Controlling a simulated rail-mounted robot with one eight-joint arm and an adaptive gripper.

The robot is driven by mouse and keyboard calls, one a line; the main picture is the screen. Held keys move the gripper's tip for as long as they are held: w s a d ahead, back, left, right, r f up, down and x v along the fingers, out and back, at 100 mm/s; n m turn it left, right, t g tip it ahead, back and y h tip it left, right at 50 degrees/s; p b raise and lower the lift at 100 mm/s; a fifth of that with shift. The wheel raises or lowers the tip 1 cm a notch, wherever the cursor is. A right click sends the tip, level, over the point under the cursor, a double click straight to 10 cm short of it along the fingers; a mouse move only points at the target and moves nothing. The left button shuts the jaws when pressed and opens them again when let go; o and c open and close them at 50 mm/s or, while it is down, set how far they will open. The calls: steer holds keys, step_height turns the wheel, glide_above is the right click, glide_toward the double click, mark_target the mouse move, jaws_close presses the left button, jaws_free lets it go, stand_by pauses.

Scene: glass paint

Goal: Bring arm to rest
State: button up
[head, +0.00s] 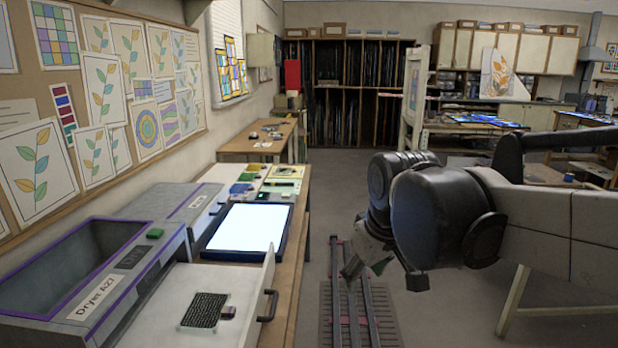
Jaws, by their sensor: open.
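My arm comes in from the right side of the head view and bends at a large dark joint. My gripper (364,265) hangs below that joint, pointing down over the floor rails. It is open and I see nothing held in it. The joint and wrist partly hide it. It is apart from the bench, to the right of the open drawer (190,282).
The drawer sticks out from the dryer labelled A27 (120,262), with a dark textured piece (204,311) inside. A lit panel (248,226) and colour trays (262,180) lie on the bench.

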steer(key=s+d+f+m+t, duration=0.1)
steer(key=s+d+f+m, duration=0.2)
steer(key=s+d, duration=0.2)
steer(key=s+d+f+m+t, duration=0.1)
steer(key=s+d+f+m, duration=0.2)
steer(key=s, duration=0.6)
steer(key=shift+d+t+h, duration=0.3)
steer(key=shift+d+h, duration=0.1)
steer(key=shift+d, duration=0.5)
